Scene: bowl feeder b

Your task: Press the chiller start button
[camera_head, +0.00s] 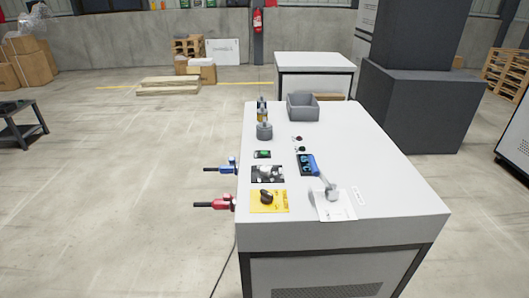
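A long white cabinet-like unit (400,207) stands in front of me, with controls on its top. A small dark panel with a green face (263,154) is near its left edge. A small red round part (298,138) and a dark round part (301,149) are to the right of it; they look like buttons. A dark panel with a blue part (307,165) is nearer to me. No label is legible, so I cannot tell which is the chiller start button. Neither of my grippers is in view.
A blue valve (228,169) and a red valve (222,204) stick out from the unit's left side. A yellow plate with a black knob (268,201), a grey lever (331,188) and a grey bin (303,107) are on top.

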